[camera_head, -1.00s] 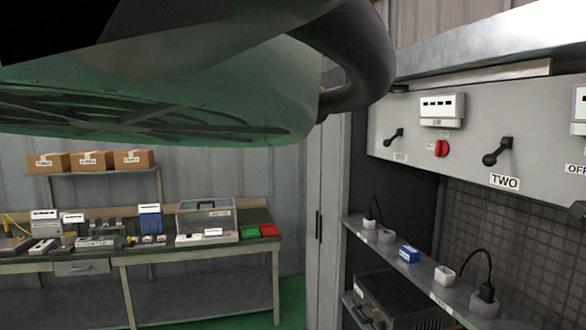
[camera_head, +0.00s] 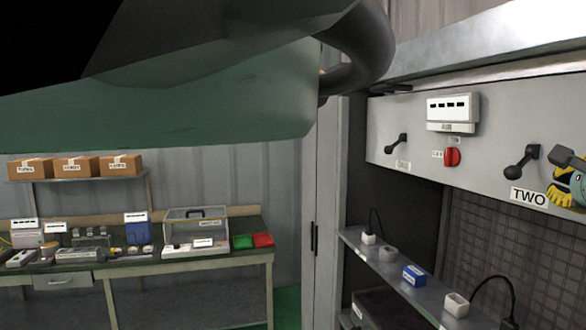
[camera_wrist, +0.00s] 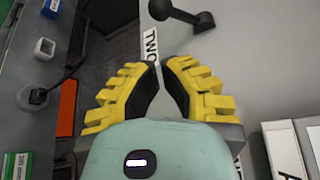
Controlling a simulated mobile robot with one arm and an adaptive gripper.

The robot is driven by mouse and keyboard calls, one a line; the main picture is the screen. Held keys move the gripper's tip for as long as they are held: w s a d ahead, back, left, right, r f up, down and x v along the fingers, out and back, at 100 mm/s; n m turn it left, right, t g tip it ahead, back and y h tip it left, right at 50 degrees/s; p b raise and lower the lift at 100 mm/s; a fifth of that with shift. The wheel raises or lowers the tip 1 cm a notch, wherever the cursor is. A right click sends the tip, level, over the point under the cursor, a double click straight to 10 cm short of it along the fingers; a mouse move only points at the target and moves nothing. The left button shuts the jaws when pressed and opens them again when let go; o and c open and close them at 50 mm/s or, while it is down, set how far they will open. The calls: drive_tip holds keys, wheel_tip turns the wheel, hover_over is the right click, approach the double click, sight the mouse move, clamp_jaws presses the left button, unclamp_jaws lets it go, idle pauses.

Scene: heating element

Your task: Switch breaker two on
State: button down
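Breaker two's black lever (camera_head: 524,162) is on the grey panel at right in the head view, above the TWO label (camera_head: 528,196). Its round knob points down and left from the pivot. The lever (camera_wrist: 182,16) also shows at the top of the wrist view, with the TWO label (camera_wrist: 151,45) below its knob. My gripper (camera_head: 563,187) is at the right edge of the head view, right of the lever. In the wrist view my gripper (camera_wrist: 160,66) has its yellow fingers partly open, tips close together with a narrow gap. It holds nothing, and the lever lies beyond the tips.
Another black lever (camera_head: 397,144), a red knob (camera_head: 452,157) and a white meter box (camera_head: 452,113) are on the panel to the left. A shelf (camera_head: 377,263) with small blocks and cables runs below. A workbench (camera_head: 170,257) stands at far left.

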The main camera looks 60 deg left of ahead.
sight(519, 167)
drive_tip(key=p+x, duration=0.6)
drive_tip(key=x, duration=0.3)
drive_tip(key=shift+s+a+r, duration=0.1)
drive_tip(key=shift+r, duration=0.1)
drive_tip(key=shift+w+a+f+p, duration=0.25)
drive_tip(key=shift+w+a+p, duration=0.1)
drive_tip(key=shift+w+p, duration=0.1)
